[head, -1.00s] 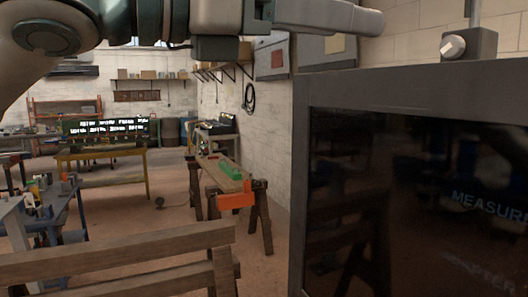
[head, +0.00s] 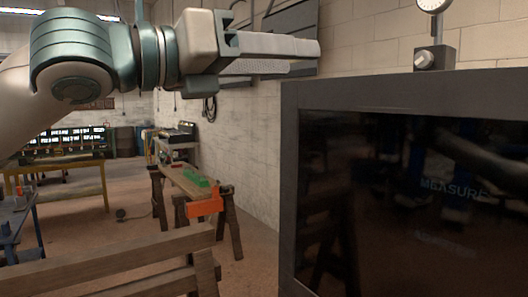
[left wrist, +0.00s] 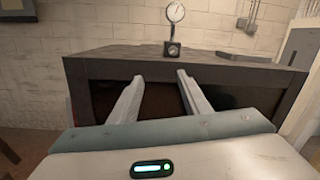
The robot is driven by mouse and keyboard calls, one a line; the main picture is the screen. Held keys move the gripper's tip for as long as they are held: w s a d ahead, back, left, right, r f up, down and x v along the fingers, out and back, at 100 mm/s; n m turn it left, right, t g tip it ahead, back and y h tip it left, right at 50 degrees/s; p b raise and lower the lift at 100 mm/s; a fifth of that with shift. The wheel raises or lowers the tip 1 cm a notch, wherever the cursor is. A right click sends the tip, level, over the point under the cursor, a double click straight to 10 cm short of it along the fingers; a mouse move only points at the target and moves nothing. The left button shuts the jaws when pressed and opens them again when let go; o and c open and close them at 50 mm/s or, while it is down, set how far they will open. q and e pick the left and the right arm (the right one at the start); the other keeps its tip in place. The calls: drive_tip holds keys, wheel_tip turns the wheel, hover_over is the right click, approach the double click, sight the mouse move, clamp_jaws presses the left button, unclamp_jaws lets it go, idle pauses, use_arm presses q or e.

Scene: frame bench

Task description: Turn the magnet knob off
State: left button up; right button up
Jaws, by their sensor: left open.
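The magnet knob (head: 424,60) is a light round knob on the front of a small grey block-shaped base (head: 445,58). The base stands on top of a dark cabinet (head: 390,88) and carries a post with a round white dial gauge (head: 433,4). My left gripper (head: 303,58) is open and empty, left of the knob in the head view and apart from it. In the left wrist view, the base (left wrist: 173,49) and dial (left wrist: 175,12) stand beyond the open fingers (left wrist: 160,78). My right gripper is not in view.
A brick wall (head: 370,45) stands behind the cabinet. A wooden bench (head: 120,255) is at lower left. A sawhorse (head: 190,190) bears green and orange parts. The cabinet top around the base looks mostly clear.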

use_arm(q)
drive_tip(key=w+a+f+n+t+b, duration=0.1)
drive_tip(key=w+f+n+t+b, duration=0.1)
drive_tip(key=w+f+n, duration=0.9)
drive_tip(key=w+f, duration=0.4)
drive_tip(key=w, duration=0.3)
drive_tip(key=shift+w+a, duration=0.35)
drive_tip(key=shift+w, duration=0.05)
drive_tip(key=shift+f, duration=0.15)
drive_tip(key=shift+c, duration=0.5)
drive_tip(key=shift+c, duration=0.9)
wheel_tip(320, 180, up, 2)
drive_tip(key=shift+d+r+p, duration=0.1)
drive_tip(key=shift+p, duration=0.75)
